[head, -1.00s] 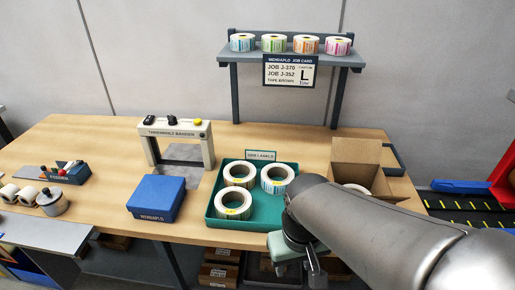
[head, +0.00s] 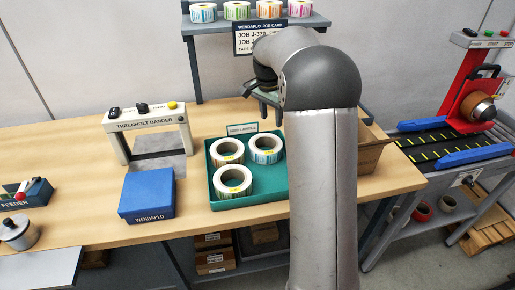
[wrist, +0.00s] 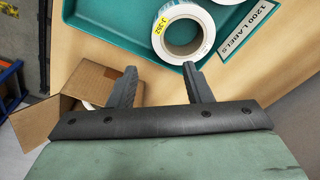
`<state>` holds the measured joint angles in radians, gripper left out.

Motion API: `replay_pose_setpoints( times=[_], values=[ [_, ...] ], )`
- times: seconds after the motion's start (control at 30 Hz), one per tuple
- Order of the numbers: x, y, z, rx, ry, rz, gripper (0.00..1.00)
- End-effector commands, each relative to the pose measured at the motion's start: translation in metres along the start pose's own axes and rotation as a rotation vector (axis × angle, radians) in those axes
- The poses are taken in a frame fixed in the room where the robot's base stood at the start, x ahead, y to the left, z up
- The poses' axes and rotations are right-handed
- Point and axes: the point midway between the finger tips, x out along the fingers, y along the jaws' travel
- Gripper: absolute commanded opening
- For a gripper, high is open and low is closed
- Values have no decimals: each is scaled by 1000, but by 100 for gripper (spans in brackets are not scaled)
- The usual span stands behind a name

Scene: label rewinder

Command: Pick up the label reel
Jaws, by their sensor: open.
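Three white label reels sit in a teal tray (head: 270,188) on the table: a back left reel (head: 216,153), a back right reel with blue on its side (head: 266,157) and a front reel (head: 221,188). The wrist view shows one reel, with a yellow J-352 sticker (wrist: 168,44), near a 1200 LABELS sign, in the tray (wrist: 105,22). My gripper (wrist: 160,70) is open and empty. Its fingers point towards that reel, with the reel beyond their tips, a little right of centre.
An open cardboard box (head: 372,152) stands right of the tray, partly behind my arm; the wrist view shows it too (wrist: 38,122). A blue box (head: 147,195) and a bander (head: 145,122) stand left. A shelf (head: 300,22) with several reels rises behind, carrying a job card.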

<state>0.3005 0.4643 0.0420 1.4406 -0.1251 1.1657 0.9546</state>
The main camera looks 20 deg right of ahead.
Motion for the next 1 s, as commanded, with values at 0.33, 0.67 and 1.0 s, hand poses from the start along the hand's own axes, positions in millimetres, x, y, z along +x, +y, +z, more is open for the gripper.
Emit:
replay_pose_setpoints(
  times=[0.33,0.67,1.0],
  values=[
    [68,1,0,0,-4,4,45],
    [116,0,0,0,-1,0,45],
    [153,4,-5,-1,-4,2,45]
  ],
)
